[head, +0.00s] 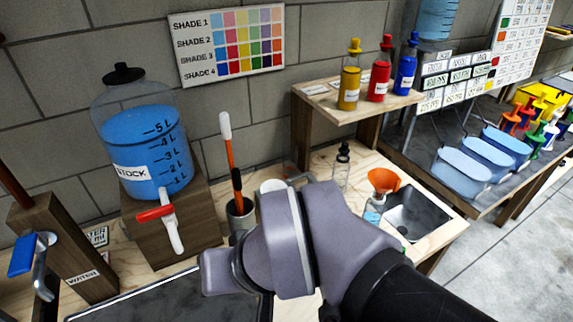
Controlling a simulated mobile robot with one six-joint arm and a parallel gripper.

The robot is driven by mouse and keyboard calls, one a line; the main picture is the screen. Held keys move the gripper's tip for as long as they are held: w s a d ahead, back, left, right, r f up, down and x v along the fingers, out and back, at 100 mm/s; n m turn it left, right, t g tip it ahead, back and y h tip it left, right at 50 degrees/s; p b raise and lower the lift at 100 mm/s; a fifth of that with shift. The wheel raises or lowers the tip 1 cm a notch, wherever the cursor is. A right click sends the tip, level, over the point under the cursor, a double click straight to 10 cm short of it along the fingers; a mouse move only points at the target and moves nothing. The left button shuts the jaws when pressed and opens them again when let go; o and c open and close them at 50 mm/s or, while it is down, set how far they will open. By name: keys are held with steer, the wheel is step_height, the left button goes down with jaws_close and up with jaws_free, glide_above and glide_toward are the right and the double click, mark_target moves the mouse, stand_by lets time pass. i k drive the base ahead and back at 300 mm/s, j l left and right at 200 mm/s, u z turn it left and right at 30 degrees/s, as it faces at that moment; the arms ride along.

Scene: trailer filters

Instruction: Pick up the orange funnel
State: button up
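The orange funnel (384,180) is right of centre in the head view, wide mouth up. It sits on top of a small clear bottle (374,208) with bluish contents and a white label, at the left side of a metal sink. The funnel's cone is in plain view, and its spout cannot be made out. My grey arm links cross the lower middle, left of and in front of the funnel and bottle, apart from the funnel in the picture. My gripper's fingers do not show.
A metal sink (416,208) lies right of the funnel. A dropper bottle (341,166) stands left of it. A wooden shelf (330,108) behind holds yellow, red and blue bottles. A cup (241,212) with a tall tool and a blue stock tank (143,145) stand at left.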

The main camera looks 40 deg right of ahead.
mark_target(382, 180)
steer(key=z, duration=1.85)
